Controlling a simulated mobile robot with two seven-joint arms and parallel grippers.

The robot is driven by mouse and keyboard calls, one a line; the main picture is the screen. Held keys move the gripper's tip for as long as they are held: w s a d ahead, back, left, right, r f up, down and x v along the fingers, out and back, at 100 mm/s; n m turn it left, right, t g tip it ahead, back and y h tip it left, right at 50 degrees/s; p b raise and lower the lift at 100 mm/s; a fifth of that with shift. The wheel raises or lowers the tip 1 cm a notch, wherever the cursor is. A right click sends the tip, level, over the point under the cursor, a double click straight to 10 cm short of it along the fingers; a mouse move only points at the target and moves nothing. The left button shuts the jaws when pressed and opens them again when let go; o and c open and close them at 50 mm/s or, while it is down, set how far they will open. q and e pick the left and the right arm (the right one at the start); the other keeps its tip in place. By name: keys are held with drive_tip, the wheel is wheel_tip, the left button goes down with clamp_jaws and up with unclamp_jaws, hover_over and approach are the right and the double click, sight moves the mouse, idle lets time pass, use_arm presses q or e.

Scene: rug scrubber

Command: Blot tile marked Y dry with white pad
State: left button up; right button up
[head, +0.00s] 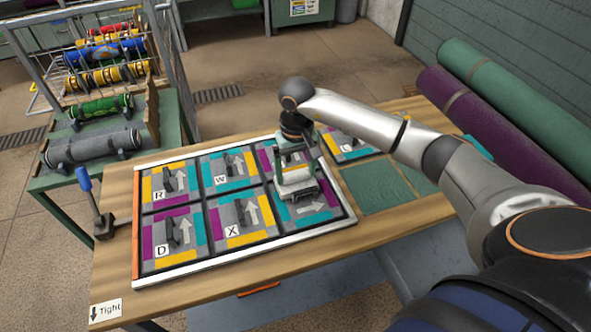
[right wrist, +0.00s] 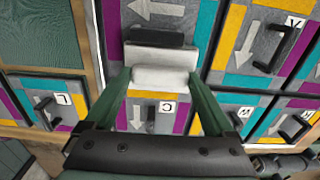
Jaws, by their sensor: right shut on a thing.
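A framed tray (head: 134,222) on the table holds two rows of colored tiles with grey handles and arrows. The front middle tile (head: 262,237) carries a letter that reads as X. The front right tile (head: 325,212) lies under my right gripper (head: 296,184), and its letter is hidden, so I cannot read a clear Y. In the right wrist view my right gripper (right wrist: 163,85) is shut on a white pad (right wrist: 160,77). The pad hangs over the front right tile; I cannot tell whether it touches. My left gripper is not in view.
Tiles R, W and D fill other tray cells. An L tile (head: 345,147) and green squares (head: 375,185) lie right of the tray. A blue-handled tool (head: 92,205) stands left. Rolled rugs (head: 500,130) lie behind right, and a rack (head: 105,55) stands back left.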

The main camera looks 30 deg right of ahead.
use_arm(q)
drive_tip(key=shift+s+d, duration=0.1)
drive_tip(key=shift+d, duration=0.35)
use_arm(e)
drive_tip(key=shift+s+d+f, duration=0.1)
drive_tip(key=shift+s+d, duration=0.1)
drive_tip(key=shift+d, duration=0.3)
drive_tip(key=shift+s+d+f, duration=0.1)
drive_tip(key=shift+s+d, duration=0.05)
drive_tip(key=shift+d, duration=0.35)
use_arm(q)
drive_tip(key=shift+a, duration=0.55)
use_arm(e)
drive_tip(key=shift+w+a+r, duration=0.1)
drive_tip(key=shift+w+a, duration=0.05)
drive_tip(key=shift+a, duration=0.5)
drive_tip(key=shift+w+a, duration=0.15)
drive_tip(key=shift+a, duration=0.5)
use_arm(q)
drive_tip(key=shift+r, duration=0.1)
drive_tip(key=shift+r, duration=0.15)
use_arm(e)
drive_tip(key=shift+r+p, duration=0.35)
drive_tip(key=shift+r, duration=0.5)
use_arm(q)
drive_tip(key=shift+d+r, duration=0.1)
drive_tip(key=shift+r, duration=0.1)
use_arm(e)
drive_tip(key=shift+r, duration=0.15)
